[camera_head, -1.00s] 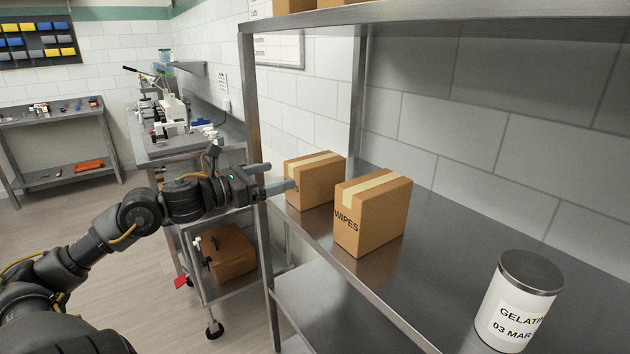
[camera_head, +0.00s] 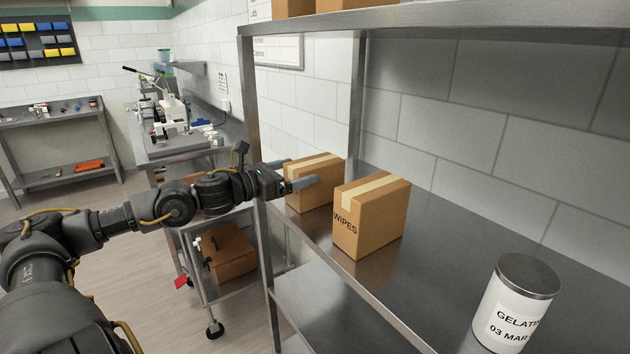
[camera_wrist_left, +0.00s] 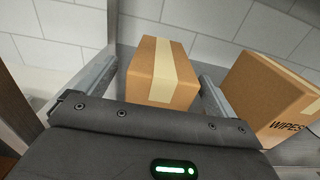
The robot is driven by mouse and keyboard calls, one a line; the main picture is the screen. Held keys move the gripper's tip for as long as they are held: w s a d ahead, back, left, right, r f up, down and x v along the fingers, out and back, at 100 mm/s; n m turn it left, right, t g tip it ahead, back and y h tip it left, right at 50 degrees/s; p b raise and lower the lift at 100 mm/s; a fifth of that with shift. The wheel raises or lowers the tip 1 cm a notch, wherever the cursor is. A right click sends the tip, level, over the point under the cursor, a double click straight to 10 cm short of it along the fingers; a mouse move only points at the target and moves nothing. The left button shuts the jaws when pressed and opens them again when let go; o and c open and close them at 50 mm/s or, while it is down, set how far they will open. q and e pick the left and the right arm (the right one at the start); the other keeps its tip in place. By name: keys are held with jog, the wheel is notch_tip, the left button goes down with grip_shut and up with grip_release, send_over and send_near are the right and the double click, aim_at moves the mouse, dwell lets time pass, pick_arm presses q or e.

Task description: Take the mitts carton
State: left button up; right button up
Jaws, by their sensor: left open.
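A plain brown carton (camera_head: 318,178) with a pale tape strip stands at the far end of the steel shelf; no lettering shows on its visible faces, so I cannot read whether it is the mitts carton. My left gripper (camera_head: 301,173) is open at this carton's near side. In the left wrist view the same carton (camera_wrist_left: 150,85) stands ahead between the two spread fingers (camera_wrist_left: 155,95), with a finger on either side and no grip on it. A carton marked WIPES (camera_head: 375,222) stands beside it, and shows at the right in the left wrist view (camera_wrist_left: 272,98). My right gripper is out of view.
The steel shelf (camera_head: 440,270) has a corner post (camera_head: 254,110) close to my left arm. A gelatin tin (camera_head: 517,300) stands at the near right. An upper shelf (camera_head: 450,14) hangs above. A low cart with a brown box (camera_head: 229,252) stands below left.

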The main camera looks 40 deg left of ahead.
aim_at(307, 168)
pick_arm(q)
jog(key=shift+w+d+r+p, duration=0.15)
jog(key=shift+w+p, duration=0.25)
jog(key=shift+w, duration=0.05)
jog(key=shift+w+d+r+p, duration=0.1)
jog(key=shift+w+r+p, duration=0.05)
jog(key=shift+w+p, duration=0.25)
jog(key=shift+p+x, duration=0.4)
jog(key=shift+x, duration=0.5)
jog(key=shift+d+f, duration=0.1)
jog(key=shift+f, duration=0.15)
jog(key=shift+c, duration=0.3)
jog(key=c, duration=1.2)
